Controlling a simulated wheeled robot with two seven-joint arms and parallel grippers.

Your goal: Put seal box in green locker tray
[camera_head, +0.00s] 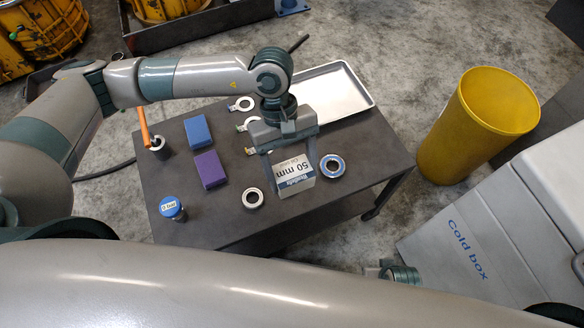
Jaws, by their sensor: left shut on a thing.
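The seal box (294,174) is a small white carton with a blue band and "50 mm" printed on it. My left gripper (290,165) comes down from above and is shut on it, one finger on each side. The box is over the front right part of the dark table (225,228); I cannot tell whether it touches the top. No green locker tray is visible.
Near the box are a blue-rimmed ring (332,166) and a grey ring (253,198). Blue (198,131) and purple (210,169) blocks and a blue-lidded jar (172,209) stand left. A silver tray (345,88) lies behind. A yellow bin (465,135) and cold box (470,230) stand right.

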